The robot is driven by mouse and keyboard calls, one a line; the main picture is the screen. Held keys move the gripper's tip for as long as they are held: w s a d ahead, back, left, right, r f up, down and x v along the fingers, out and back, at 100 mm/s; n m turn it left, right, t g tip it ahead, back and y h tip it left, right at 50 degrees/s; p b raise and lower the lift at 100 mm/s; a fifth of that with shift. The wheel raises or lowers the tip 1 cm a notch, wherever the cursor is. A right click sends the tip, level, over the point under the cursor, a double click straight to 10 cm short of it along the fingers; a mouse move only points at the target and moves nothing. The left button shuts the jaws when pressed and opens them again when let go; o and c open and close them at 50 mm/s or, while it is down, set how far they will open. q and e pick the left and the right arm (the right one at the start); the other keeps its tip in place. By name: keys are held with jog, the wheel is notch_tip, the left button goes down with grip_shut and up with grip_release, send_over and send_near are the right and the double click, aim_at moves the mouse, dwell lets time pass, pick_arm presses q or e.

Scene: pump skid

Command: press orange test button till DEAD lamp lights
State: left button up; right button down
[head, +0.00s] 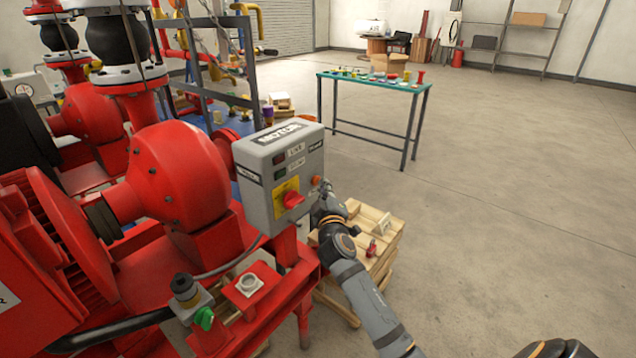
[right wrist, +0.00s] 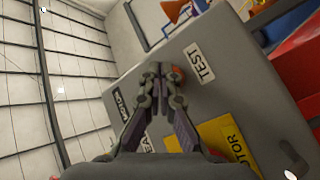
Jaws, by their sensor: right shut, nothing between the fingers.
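The grey motor box (head: 256,185) stands in the middle of the head view, with a MOTOR label on top. On its front are a dark red lamp (head: 279,159) and a dark green lamp (head: 280,174); neither looks lit. The orange test button (head: 316,181) is at the front's right side. In the right wrist view the button (right wrist: 177,74) is partly hidden behind my fingertips, beside the TEST label (right wrist: 199,61). My right gripper (right wrist: 161,70) is shut and empty, its tips at the button; I cannot tell whether they touch. My left gripper is out of view.
A red switch handle (head: 293,200) on a yellow plate sits left of the button. Red pump parts (head: 180,175) fill the left. A wooden pallet stack (head: 385,245) stands beside my right arm. A green-topped table (head: 372,82) is behind; open floor lies right.

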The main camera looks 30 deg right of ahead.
jog(key=shift+w+a, duration=0.1)
jog(key=shift+w, duration=0.15)
jog(key=shift+s, duration=0.15)
dwell(0.5)
jog(key=shift+s+d, duration=0.35)
jog(key=shift+s, duration=0.35)
jog(key=s, duration=0.1)
jog(key=s+d, duration=0.1)
jog(key=s, duration=0.1)
jog(key=s+d, duration=0.1)
jog(key=shift+s, duration=0.3)
dwell(0.5)
